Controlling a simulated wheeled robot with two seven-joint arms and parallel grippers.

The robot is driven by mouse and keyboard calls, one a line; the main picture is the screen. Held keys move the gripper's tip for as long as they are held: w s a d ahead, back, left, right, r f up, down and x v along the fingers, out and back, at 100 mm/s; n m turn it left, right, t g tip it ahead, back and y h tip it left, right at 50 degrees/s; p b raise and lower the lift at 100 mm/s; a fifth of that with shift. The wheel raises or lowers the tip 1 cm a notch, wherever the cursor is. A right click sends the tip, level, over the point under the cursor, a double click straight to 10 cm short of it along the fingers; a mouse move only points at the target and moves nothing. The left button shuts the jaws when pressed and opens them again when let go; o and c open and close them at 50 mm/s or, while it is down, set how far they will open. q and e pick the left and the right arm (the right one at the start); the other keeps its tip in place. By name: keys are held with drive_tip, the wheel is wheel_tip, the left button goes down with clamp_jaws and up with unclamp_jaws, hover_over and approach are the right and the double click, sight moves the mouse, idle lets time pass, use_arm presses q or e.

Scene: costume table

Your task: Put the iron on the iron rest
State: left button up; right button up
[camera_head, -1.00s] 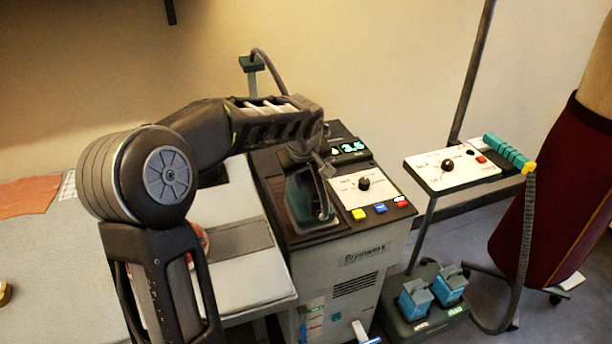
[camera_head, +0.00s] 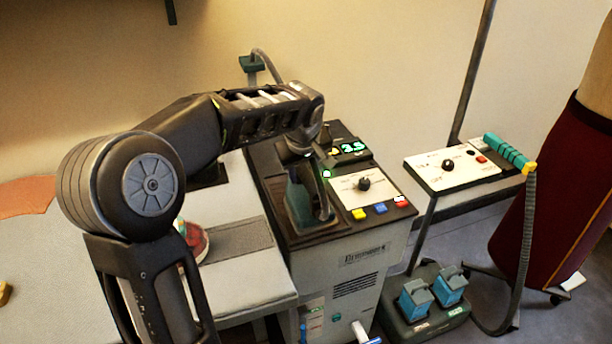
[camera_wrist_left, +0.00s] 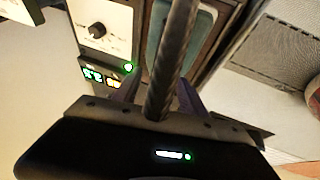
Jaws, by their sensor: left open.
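The iron (camera_head: 326,203), with a dark handle and teal body, sits at the left part of the steam station's top. It appears to lie on the iron rest there, which I cannot clearly tell apart from it. My left gripper (camera_head: 306,160) is just above and behind it, pointing down, open. In the left wrist view the dark handle (camera_wrist_left: 175,50) runs between the two fingers (camera_wrist_left: 160,93), with the teal surface (camera_wrist_left: 157,30) beyond. Whether the fingers touch the handle I cannot tell. My right gripper is not in view.
The steam station (camera_head: 365,250) has a knob panel (camera_head: 362,190) right of the iron. A pale board (camera_head: 245,275) and the table (camera_head: 40,265) lie left, with a red round item (camera_head: 196,240) partly behind my arm. A second control panel (camera_head: 450,167) stands right.

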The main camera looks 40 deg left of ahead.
use_arm(q)
drive_tip(key=v, duration=0.8)
drive_tip(key=shift+r, duration=0.35)
drive_tip(key=shift+s+d, duration=0.1)
drive_tip(key=shift+d, duration=0.05)
idle(0.9)
idle(1.1)
